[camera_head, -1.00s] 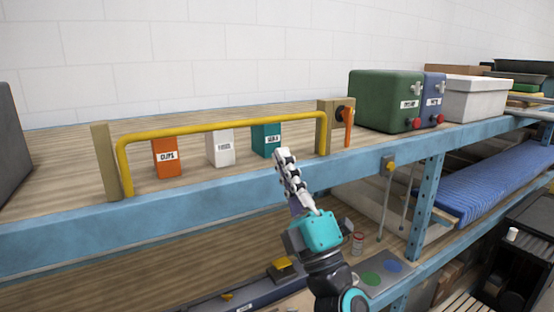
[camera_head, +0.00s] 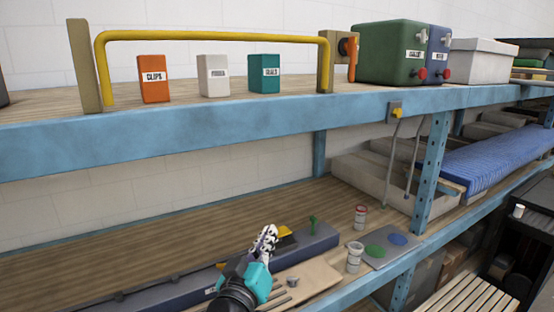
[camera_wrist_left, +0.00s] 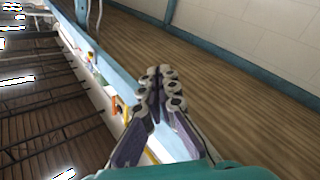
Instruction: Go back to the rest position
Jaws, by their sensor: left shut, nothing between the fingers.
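My left gripper (camera_head: 266,236) is shut and empty in the head view. It is over the lower shelf (camera_head: 180,222), below the upper shelf's blue front beam. In the left wrist view its two fingers (camera_wrist_left: 160,78) meet at the tips with nothing between them. My right gripper is not in view.
A green case (camera_head: 388,52) stands to the right.

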